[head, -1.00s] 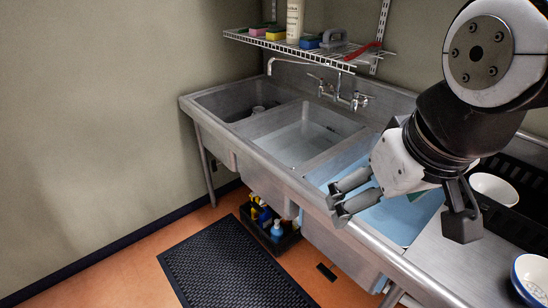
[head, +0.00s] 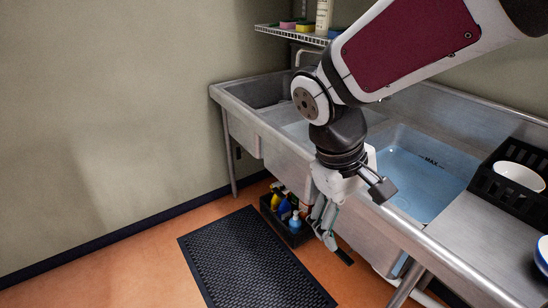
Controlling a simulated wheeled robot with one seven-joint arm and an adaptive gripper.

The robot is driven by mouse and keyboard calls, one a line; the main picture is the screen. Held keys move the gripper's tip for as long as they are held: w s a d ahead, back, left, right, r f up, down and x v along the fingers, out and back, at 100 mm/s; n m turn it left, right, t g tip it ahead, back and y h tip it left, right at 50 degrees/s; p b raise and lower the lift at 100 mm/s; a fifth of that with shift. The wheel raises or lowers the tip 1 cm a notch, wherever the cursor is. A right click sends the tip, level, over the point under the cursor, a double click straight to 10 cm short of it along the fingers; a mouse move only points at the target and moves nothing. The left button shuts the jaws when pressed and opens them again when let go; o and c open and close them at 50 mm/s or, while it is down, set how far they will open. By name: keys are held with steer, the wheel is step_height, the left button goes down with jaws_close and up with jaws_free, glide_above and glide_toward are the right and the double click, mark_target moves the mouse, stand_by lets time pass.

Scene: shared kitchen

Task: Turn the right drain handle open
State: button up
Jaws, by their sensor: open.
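My gripper (head: 324,222) hangs low in front of the steel sink (head: 268,138), below its front rim, with its fingers pointing down. The fingers are open, and I see nothing between them. The right basin (head: 425,172) holds blue liquid below a MAX mark. I cannot make out the right drain handle; the underside of the right basin is largely hidden by its front wall and my arm. A small dark strip (head: 344,257) shows low beside the fingertips, and I cannot tell what it is.
A black crate of bottles (head: 287,220) stands on the floor just left of my gripper. A black mat (head: 250,262) lies in front. A sink leg (head: 407,284) stands to the right. A black rack with a white bowl (head: 519,176) sits on the right counter.

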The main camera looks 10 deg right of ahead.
steer(key=w+d+f+n+g+h+b, duration=0.1)
steer(key=w+f+n+h+b, duration=0.4)
steer(key=f, duration=0.8)
steer(key=w+d+f+n+g+h+b, duration=0.15)
steer(key=w+f+h+b, duration=0.35)
steer(key=f, duration=0.8)
steer(key=n+t+h+b, duration=0.3)
steer(key=n+t+b, duration=0.6)
steer(key=n, duration=0.4)
glide_toward(341, 259)
steer(key=shift+m, duration=0.25)
steer(key=b+x, duration=0.2)
steer(key=x, duration=0.8)
steer(key=shift+r, duration=0.1)
steer(key=c, duration=1.2)
